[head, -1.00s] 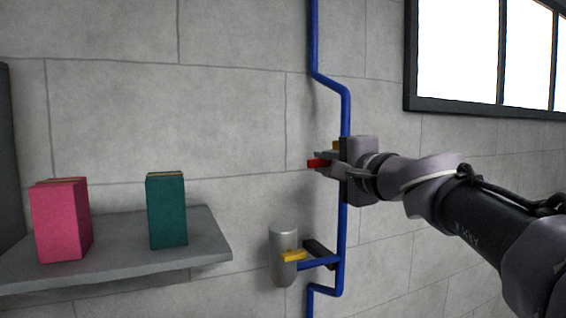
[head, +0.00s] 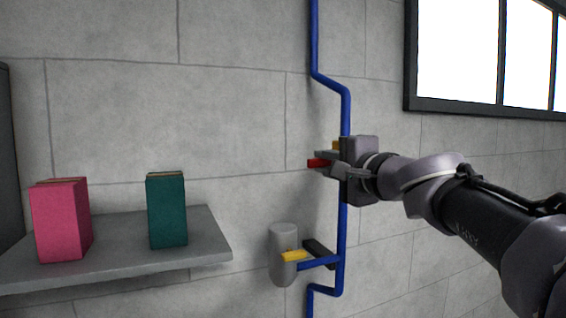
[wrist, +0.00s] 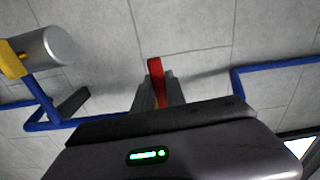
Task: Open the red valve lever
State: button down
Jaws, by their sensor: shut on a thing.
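The red valve lever (head: 318,163) sticks out to the left at the blue pipe in the head view. In the wrist view the red lever (wrist: 156,72) runs between the two fingers, its end showing beyond them. My gripper (head: 332,163) is shut on the lever, with a finger on each side of it. It also shows in the wrist view (wrist: 158,95). The lever's base and the valve body are mostly hidden behind my gripper; a small yellow part (head: 337,145) shows just above it.
A blue pipe (head: 343,215) runs down the grey wall. Below the lever are a grey cylinder (head: 284,236), a yellow part (head: 293,256) and a black handle (head: 318,253). A shelf (head: 215,240) at left holds a pink box (head: 60,220) and a green box (head: 166,210).

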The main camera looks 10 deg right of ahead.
jog(key=shift+f+n+b, duration=0.1)
jog(key=shift+n+b, duration=0.2)
jog(key=shift+b, duration=0.3)
dwell(0.5)
jog(key=w+d+f+n+b, duration=0.1)
jog(key=d+f+n+b, duration=0.2)
jog(key=n+b, duration=0.7)
jog(key=shift+d+f+b, duration=0.2)
jog(key=shift+f+b, duration=1.05)
jog(key=shift+b, duration=1.7)
jog(key=shift+n, duration=0.3)
jog(key=c, duration=1.4)
grip_release()
jog(key=shift+w, duration=0.15)
jog(key=shift+o, duration=0.2)
jog(key=shift+f, duration=0.1)
